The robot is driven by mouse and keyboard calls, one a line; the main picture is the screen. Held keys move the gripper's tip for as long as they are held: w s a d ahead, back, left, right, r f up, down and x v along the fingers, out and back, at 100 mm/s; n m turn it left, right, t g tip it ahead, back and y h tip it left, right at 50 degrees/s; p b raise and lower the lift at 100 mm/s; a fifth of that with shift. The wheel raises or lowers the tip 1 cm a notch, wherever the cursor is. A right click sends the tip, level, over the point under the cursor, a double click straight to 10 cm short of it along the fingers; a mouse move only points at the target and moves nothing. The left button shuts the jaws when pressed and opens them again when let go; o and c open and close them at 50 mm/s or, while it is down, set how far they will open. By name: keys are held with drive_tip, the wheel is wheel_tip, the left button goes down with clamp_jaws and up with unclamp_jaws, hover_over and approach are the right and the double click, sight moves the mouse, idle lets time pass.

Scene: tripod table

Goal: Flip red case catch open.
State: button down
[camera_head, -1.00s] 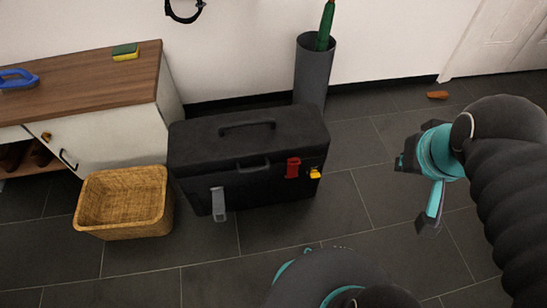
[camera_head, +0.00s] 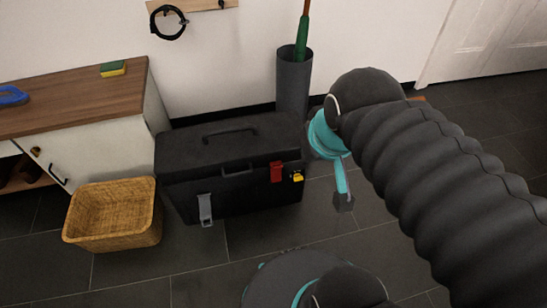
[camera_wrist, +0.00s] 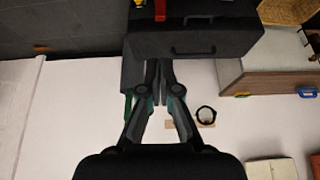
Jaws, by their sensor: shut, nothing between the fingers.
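The black case (camera_head: 230,157) stands on the floor with its lid down, and a red catch (camera_head: 277,171) sits on the right part of its front. The catch appears upright against the front. A grey catch (camera_head: 205,209) hangs at the front left. In the wrist view, the case (camera_wrist: 200,40) is upside down at the top, with the red catch (camera_wrist: 160,10) cut by the upper edge. My gripper (camera_wrist: 158,64) is shut and empty, apart from the red catch. In the head view my arm hides most of it, right of the case.
A small yellow part (camera_head: 298,176) sits right of the red catch. A wicker basket (camera_head: 112,240) stands left of the case, beside a wood-topped cabinet (camera_head: 75,100). A grey umbrella bin (camera_head: 294,85) stands behind the case.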

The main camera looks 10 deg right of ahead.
drive_tip(key=w+f+g, duration=0.2)
drive_tip(key=w+f, duration=0.1)
drive_tip(key=w, duration=0.5)
drive_tip(key=w+f+g, duration=0.2)
drive_tip(key=w+f, duration=0.1)
drive_tip(key=w, duration=0.6)
drive_tip(key=w+f+g, duration=0.1)
drive_tip(key=w+f, duration=0.2)
drive_tip(key=f, duration=0.1)
drive_tip(key=w+f+g+p, duration=0.1)
drive_tip(key=w+f, duration=0.2)
drive_tip(key=f, duration=0.2)
drive_tip(key=w+f+g, duration=0.1)
drive_tip(key=w+f, duration=0.2)
drive_tip(key=f, duration=0.2)
drive_tip(key=shift+a+f+g, duration=0.1)
drive_tip(key=shift+f+g, duration=0.15)
drive_tip(key=shift+g, duration=0.15)
wheel_tip(320, 180, down, 10)
drive_tip(key=s, duration=0.2)
drive_tip(key=shift+r, duration=0.1)
